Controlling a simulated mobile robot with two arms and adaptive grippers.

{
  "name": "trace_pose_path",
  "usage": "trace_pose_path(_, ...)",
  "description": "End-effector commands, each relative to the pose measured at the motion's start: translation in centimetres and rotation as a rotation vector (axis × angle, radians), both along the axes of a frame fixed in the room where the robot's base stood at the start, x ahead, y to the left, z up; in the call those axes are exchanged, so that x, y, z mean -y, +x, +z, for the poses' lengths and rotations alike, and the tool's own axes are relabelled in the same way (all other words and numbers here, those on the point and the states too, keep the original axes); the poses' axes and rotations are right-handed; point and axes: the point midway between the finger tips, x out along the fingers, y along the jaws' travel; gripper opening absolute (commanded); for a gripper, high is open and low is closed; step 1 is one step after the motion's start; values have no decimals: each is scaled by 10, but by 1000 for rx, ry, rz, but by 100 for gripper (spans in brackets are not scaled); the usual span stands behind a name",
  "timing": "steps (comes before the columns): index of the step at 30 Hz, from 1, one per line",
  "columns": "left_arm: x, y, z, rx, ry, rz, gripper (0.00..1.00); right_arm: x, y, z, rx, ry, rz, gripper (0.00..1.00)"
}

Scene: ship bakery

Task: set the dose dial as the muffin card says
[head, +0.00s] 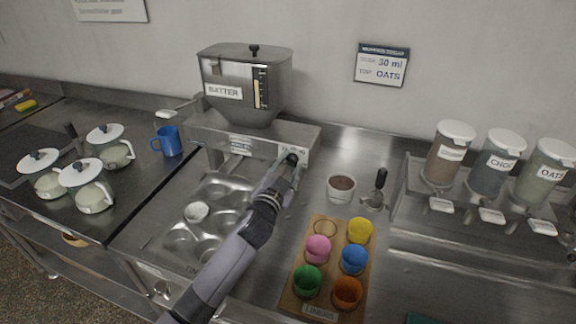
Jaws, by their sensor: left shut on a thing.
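The batter dispenser (245,85) stands at the back, a steel hopper labelled BATTER on a steel base (225,130). My left gripper (289,163) reaches the right end of the base's front face and is shut on the dose dial there. The gripper covers most of the dial, so its pointer and setting cannot be read. The muffin card (382,66) hangs on the wall to the right of the hopper. It reads 30 ml and top OATS. My right gripper is not in view.
A muffin tin (208,215) with one white liner sits below the dispenser. A wooden board (325,255) with coloured cups, a brown-filled bowl (341,188) and topping dispensers (497,165) are to the right.

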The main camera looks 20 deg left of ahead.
Motion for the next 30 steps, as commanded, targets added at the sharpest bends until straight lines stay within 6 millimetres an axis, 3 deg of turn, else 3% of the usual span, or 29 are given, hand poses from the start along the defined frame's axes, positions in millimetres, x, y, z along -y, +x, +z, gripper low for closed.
trace_pose_path(12,1,0,0,7,185,-1,5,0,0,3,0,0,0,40)
trace_pose_path(28,1,0,0,8,206,-1,5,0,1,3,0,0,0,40)
trace_pose_path(29,1,0,0,8,206,-1,35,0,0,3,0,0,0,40)
trace_pose_path(30,1,0,0,8,206,-1,38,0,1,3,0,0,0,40)
